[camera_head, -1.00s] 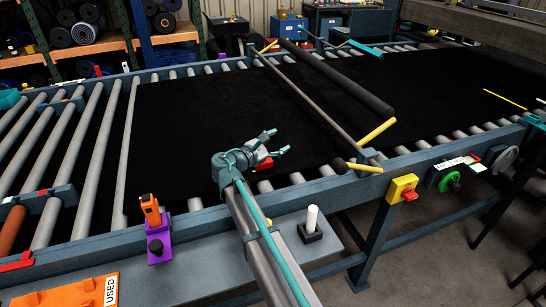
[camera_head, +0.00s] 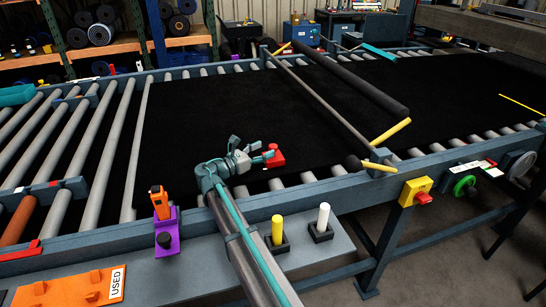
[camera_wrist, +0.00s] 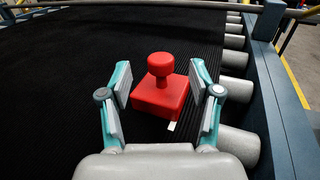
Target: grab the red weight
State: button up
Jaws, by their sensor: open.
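The red weight (camera_wrist: 161,92) is a square block with a round knob on top. In the wrist view it stands upright on the black belt (camera_wrist: 70,60), near the belt's edge. My gripper (camera_wrist: 161,100) is open, with one finger on each side of the weight and visible gaps to it. In the head view the weight (camera_head: 273,156) shows at the fingertips of my gripper (camera_head: 262,157), partly covered by them. Whether a finger touches it there I cannot tell.
Bare rollers (camera_wrist: 235,90) and the blue frame rail (camera_wrist: 285,100) lie right of the weight in the wrist view. A dark bar with yellow ends (camera_head: 340,80) crosses the belt. A yellow peg (camera_head: 277,230) and a white peg (camera_head: 323,217) stand on the front shelf.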

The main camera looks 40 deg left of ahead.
aim_at(271, 146)
jog(key=w+p, duration=0.1)
jog(key=w, duration=0.1)
jog(key=w+p, duration=0.1)
jog(key=w, duration=0.1)
jog(key=shift+d, duration=0.4)
jog(key=shift+w+d+f+p, duration=0.1)
jog(key=shift+w+p, duration=0.25)
jog(key=shift+w, duration=0.15)
grip_shut()
